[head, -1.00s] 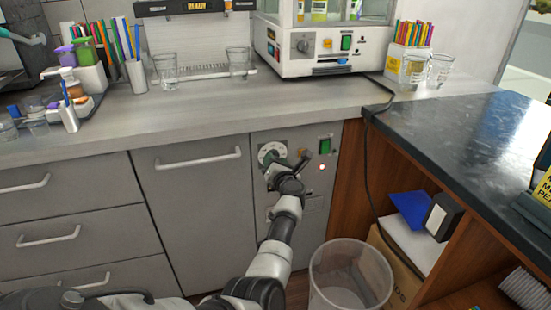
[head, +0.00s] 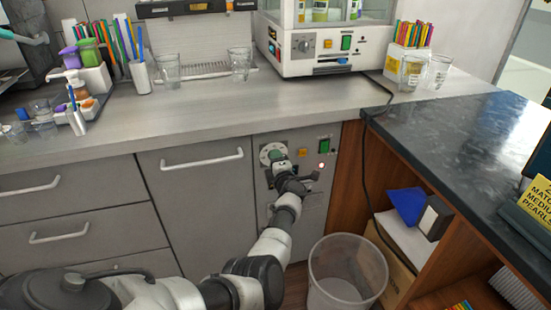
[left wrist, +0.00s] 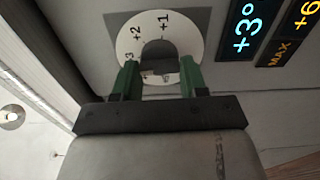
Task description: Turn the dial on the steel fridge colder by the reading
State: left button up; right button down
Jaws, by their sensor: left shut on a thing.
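The steel fridge (head: 200,205) is under the counter, with a control panel at its right. Its round white dial (head: 265,150) is partly hidden by my left gripper (head: 278,158). In the left wrist view the dial (left wrist: 137,38) shows the marks +1, +2 and +3 around a dark knob (left wrist: 158,50). My left gripper (left wrist: 158,74) has its green fingers on either side of the knob and is shut on it. A lit display (left wrist: 246,30) beside the dial reads +3°, cut off at the edge. My right gripper is not in view.
A label (left wrist: 285,42) beside the display reads MAX +6, partly cut off. A green switch (head: 324,146) and a red light (head: 321,166) sit right of the dial. A clear bin (head: 346,275) stands below at the right. The counter edge (head: 150,148) runs just above the panel.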

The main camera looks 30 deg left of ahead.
pick_arm(q)
jog(key=shift+d+r+m+p, duration=0.1)
jog(key=shift+m+p, duration=1.45)
jog(key=shift+m, duration=3.45)
jog(key=o, duration=0.9)
jog(key=shift+w, duration=0.1)
jog(key=shift+o, duration=0.2)
